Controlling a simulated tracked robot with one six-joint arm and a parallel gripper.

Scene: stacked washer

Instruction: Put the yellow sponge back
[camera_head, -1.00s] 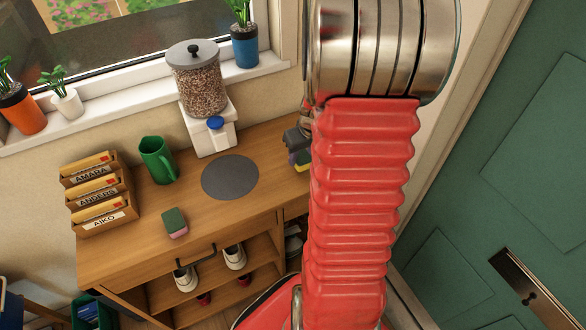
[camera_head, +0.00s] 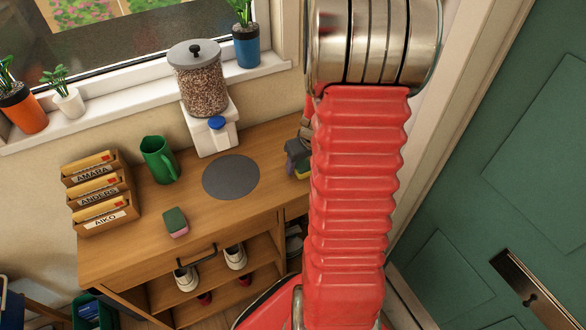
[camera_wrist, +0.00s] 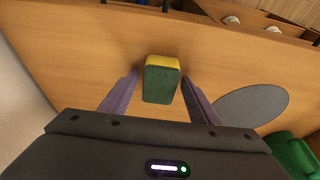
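The yellow sponge (camera_wrist: 161,62) with a dark green scouring side shows in the wrist view, on the wooden cabinet top. My gripper (camera_wrist: 159,82) is open, with one purple finger on each side of the sponge. Small gaps show between fingers and sponge, so it is not gripped. In the head view, only a bit of the yellow sponge (camera_head: 303,174) shows beside my red arm, which hides most of it and of my gripper. A second sponge (camera_head: 176,222), pink and green, lies at the cabinet's front edge.
A round grey mat (camera_head: 231,177) lies bare on the cabinet top (camera_head: 215,225). Behind it stands a white dispenser with a jar of pellets (camera_head: 200,90). A green mug (camera_head: 159,160) and a letter rack (camera_head: 102,195) stand to the left. Shoes sit on shelves below.

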